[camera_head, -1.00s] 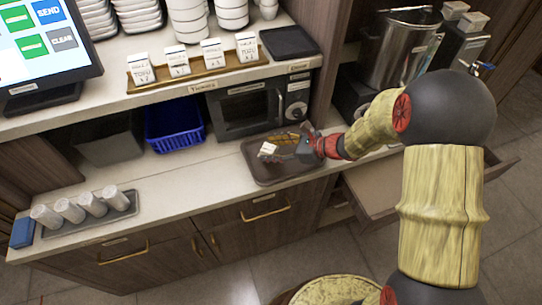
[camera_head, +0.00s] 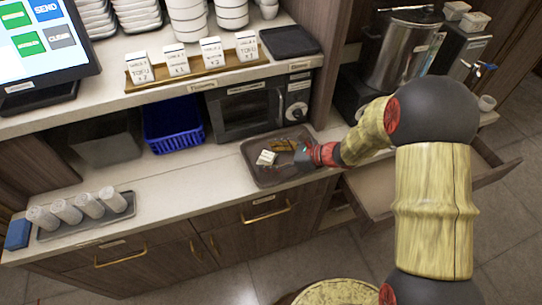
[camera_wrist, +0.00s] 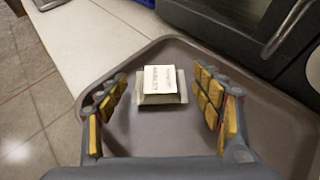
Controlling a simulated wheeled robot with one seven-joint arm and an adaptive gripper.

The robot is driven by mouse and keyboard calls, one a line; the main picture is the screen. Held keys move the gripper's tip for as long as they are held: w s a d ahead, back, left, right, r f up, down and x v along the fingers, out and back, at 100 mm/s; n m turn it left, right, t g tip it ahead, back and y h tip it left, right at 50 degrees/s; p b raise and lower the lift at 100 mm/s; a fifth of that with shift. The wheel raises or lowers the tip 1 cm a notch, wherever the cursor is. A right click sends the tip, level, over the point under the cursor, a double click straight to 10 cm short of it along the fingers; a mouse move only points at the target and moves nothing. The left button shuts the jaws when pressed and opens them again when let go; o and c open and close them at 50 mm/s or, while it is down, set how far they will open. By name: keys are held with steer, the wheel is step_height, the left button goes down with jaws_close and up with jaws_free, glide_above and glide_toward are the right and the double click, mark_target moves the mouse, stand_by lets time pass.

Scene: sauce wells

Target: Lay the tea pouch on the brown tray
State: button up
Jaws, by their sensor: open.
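The tea pouch (camera_wrist: 162,85), a small pale packet with a printed label, lies flat on the brown tray (camera_wrist: 125,130) in the wrist view. In the head view the pouch (camera_head: 266,158) lies on the left part of the tray (camera_head: 262,178). My gripper (camera_wrist: 162,103) is open, with its yellow-padded fingers apart on either side of the pouch and not touching it. In the head view my gripper (camera_head: 290,149) is over the tray, to the right of the pouch.
The tray stands on the counter in front of a microwave (camera_head: 250,108). A blue basket (camera_head: 172,124) is to the left. A grey tray of several rolled white towels (camera_head: 80,208) lies at the far left. An open drawer (camera_head: 400,190) is at the right.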

stand_by(0.3)
steer(key=shift+r, duration=0.25)
steer(key=p+v, duration=0.3)
steer(key=v, duration=0.9)
steer(key=shift+f, duration=0.15)
steer(key=s+a+r+n+g+h, duration=0.3)
steer(key=s+r+n+h, duration=0.1)
steer(key=s+r+n, duration=0.75)
steer(key=s+d+r+n+t+h, duration=0.3)
steer(key=s+d+r+n+h, duration=0.4)
steer(key=s+d+r+n, duration=0.2)
steer(key=s+n, duration=0.2)
steer(key=shift+s+d, duration=0.25)
steer(key=shift+s, duration=0.15)
steer(key=shift+r+n, duration=0.15)
steer(key=shift+n, duration=0.1)
